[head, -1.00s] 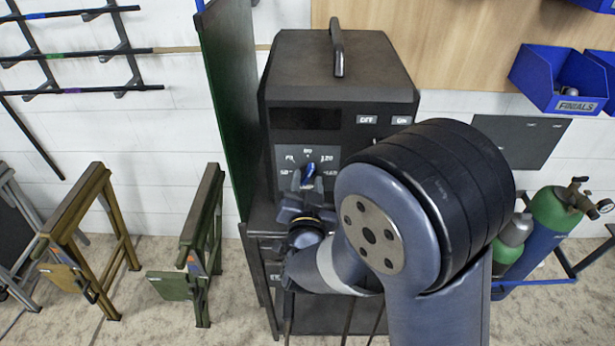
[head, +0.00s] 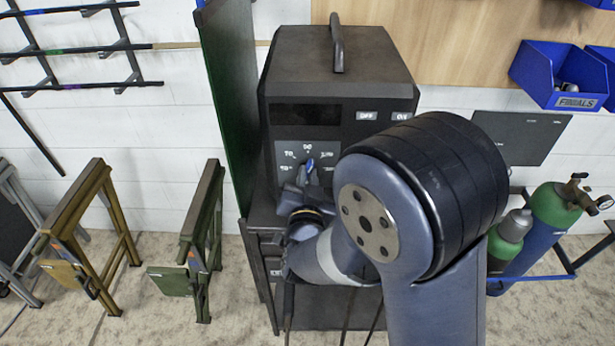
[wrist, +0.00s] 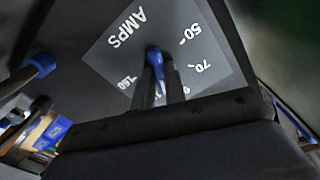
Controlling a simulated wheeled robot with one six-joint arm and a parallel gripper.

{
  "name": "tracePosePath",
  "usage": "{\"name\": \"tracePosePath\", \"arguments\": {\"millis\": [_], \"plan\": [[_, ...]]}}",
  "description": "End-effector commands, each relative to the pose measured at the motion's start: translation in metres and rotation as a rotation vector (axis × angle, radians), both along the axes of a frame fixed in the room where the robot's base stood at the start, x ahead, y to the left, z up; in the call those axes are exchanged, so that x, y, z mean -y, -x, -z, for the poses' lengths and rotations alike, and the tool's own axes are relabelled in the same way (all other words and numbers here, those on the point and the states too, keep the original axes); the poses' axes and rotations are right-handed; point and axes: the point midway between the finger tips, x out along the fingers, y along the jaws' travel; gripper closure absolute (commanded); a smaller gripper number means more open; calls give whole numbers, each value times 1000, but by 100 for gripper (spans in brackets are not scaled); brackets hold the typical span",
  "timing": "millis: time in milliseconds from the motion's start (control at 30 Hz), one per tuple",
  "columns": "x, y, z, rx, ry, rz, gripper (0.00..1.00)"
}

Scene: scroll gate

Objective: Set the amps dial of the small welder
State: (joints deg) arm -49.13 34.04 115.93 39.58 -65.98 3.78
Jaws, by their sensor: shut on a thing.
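The small welder (head: 335,60) is a dark box with a top handle, standing on a dark cart. Its grey amps dial plate (head: 284,152) has printed numbers. In the wrist view the plate (wrist: 205,75) shows AMPS, 50, 70 and 160. The blue dial knob (head: 310,165) sits at its middle; it also shows in the wrist view (wrist: 154,54) between the fingers. My gripper (wrist: 153,80) is shut on the knob. In the head view my gripper (head: 308,178) is in front of the plate, and the arm hides part of the welder's front. The pointer's exact mark is unclear.
OFF and ON buttons (head: 367,116) sit on the welder's upper front. A green screen panel (head: 228,110) stands close at its left. Gas cylinders (head: 555,215) stand at right, sawhorses (head: 205,230) at left.

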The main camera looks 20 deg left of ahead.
Motion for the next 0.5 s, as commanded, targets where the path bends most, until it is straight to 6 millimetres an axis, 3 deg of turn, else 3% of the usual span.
{"name": "tracePosePath", "arguments": {"millis": [500], "plan": [[0,0,0,80,325,1,100]]}}
